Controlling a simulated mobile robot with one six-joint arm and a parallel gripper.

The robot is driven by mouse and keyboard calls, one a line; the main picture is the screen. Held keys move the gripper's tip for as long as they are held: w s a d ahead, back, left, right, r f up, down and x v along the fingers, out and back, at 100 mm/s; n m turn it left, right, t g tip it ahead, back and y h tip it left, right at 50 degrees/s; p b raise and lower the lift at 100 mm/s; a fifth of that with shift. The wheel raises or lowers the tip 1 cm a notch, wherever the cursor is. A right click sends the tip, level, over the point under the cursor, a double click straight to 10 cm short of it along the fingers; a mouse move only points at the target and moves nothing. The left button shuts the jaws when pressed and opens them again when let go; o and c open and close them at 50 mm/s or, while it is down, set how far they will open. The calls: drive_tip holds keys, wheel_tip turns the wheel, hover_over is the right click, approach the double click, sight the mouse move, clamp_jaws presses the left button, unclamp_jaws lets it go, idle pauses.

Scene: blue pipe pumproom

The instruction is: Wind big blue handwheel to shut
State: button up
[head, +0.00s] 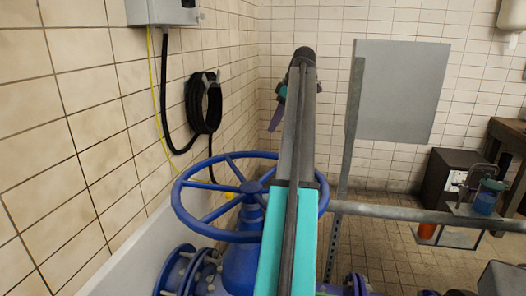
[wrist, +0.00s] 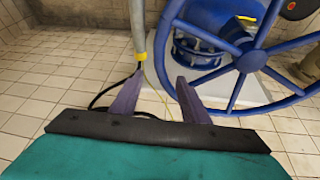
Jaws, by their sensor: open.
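The big blue handwheel (head: 251,187) lies roughly level on top of a blue valve body, left of centre in the head view. My arm crosses in front of its right side and hides part of the rim. In the wrist view the wheel (wrist: 252,60) fills the upper right, with its rim and spokes clear. My gripper (wrist: 158,79) is open, its two purple fingers apart with nothing between them. The right fingertip appears close to the lower left rim; I cannot tell whether they touch. In the head view my gripper (head: 277,112) is partly hidden behind my arm.
A grey post (head: 347,140) carries a blank panel (head: 402,90), and a horizontal grey pipe (head: 430,212) runs right from the wheel. A coiled black hose (head: 205,103) hangs on the left tiled wall. Tiled floor is open left in the wrist view.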

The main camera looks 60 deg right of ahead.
drive_tip(key=shift+f, duration=0.1)
drive_tip(key=shift+p+x, duration=0.7)
drive_tip(key=shift+x, duration=6.05)
clamp_jaws()
